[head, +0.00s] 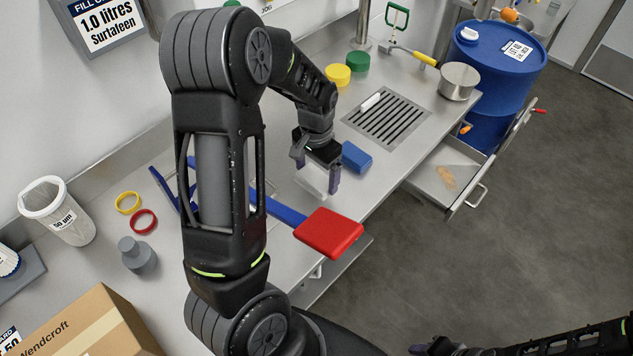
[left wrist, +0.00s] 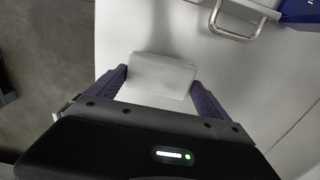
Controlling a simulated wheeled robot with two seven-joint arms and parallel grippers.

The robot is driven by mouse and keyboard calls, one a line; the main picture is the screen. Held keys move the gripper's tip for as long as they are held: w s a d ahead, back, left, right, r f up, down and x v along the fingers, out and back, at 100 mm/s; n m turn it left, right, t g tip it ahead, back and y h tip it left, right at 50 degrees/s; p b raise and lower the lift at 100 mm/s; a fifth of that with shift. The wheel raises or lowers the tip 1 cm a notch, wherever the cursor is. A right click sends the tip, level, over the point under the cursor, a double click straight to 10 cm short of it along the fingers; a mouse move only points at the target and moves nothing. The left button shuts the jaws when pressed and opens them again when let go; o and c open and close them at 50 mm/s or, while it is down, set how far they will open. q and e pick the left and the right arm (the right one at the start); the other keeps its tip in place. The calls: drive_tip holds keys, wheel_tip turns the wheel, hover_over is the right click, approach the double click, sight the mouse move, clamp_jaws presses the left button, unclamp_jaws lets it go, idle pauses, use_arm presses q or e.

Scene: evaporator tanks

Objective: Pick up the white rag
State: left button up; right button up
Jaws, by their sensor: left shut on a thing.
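The white rag (head: 313,181) is a small pale folded block between the fingers of my left gripper (head: 316,178), over the steel counter in the head view. In the left wrist view the rag (left wrist: 161,75) spans the gap between the two dark purple fingertips of the left gripper (left wrist: 160,88), and the gripper is shut on it. I cannot tell how far the rag is above the counter. My right arm shows only in part at the bottom right of the head view, and its gripper's state is unclear.
A blue sponge-like block (head: 356,157) lies just right of the gripper. A red block (head: 329,233) with a blue handle lies at the counter's front edge. A drain grate (head: 387,118) is behind. An open drawer (head: 452,172) juts out near a blue drum (head: 492,66).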

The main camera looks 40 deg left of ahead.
sight(316, 176)
use_arm(q)
wheel_tip(316, 176, up, 5)
drive_tip(key=shift+r, duration=0.1)
idle(0.6)
